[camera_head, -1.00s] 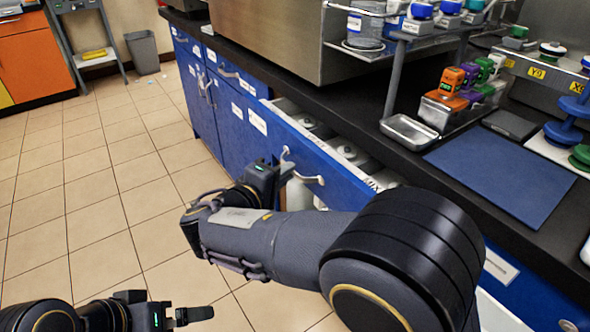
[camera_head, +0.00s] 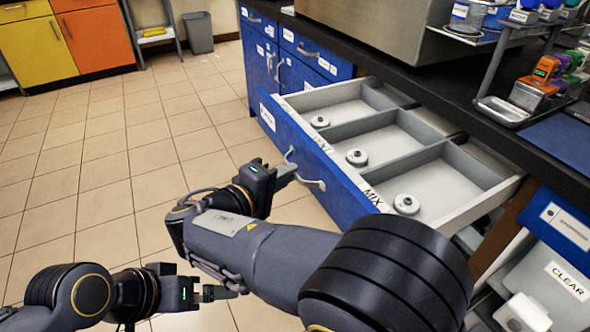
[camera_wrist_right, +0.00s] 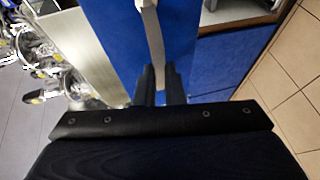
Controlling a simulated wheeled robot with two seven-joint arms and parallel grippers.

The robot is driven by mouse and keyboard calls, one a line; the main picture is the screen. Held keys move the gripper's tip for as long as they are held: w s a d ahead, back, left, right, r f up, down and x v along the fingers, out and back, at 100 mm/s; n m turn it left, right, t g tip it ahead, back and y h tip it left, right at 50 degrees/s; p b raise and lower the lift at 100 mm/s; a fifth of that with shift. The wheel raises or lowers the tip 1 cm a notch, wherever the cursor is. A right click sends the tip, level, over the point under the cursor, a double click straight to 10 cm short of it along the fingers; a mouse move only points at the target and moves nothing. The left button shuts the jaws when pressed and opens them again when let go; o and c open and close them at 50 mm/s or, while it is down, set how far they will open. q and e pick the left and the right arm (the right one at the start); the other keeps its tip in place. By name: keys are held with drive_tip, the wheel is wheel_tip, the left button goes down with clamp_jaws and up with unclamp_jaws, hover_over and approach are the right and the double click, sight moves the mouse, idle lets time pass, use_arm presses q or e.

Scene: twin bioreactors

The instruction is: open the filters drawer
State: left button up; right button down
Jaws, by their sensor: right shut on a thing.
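The filters drawer (camera_head: 305,160) has a blue front and a pale inside with divided compartments, and it stands well out from the bench. Several round grey-white items sit along its front compartments, one of them by a label that reads MIX. My right gripper (camera_head: 285,172) is at the drawer's light handle (camera_head: 311,184). In the right wrist view the fingers (camera_wrist_right: 160,85) are shut on the handle bar (camera_wrist_right: 152,40), with the blue front behind. My left gripper (camera_head: 215,292) is low at the left, away from the drawer; its fingers seem close together, but their gap is not clear.
A lower open drawer or bin (camera_head: 525,312) with a CLEAR label is at the lower right. The black counter (camera_head: 425,85) holds a steel unit, a rack and a small metal tray (camera_head: 500,110). A grey waste bin (camera_head: 198,33) stands far back. The tiled floor at left is clear.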

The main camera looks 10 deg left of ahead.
use_arm(q)
drive_tip(key=shift+s+a, duration=0.1)
drive_tip(key=shift+a, duration=0.1)
use_arm(e)
drive_tip(key=shift+s+a, duration=0.4)
drive_tip(key=shift+a, duration=0.2)
drive_tip(key=c, duration=1.5)
unclamp_jaws()
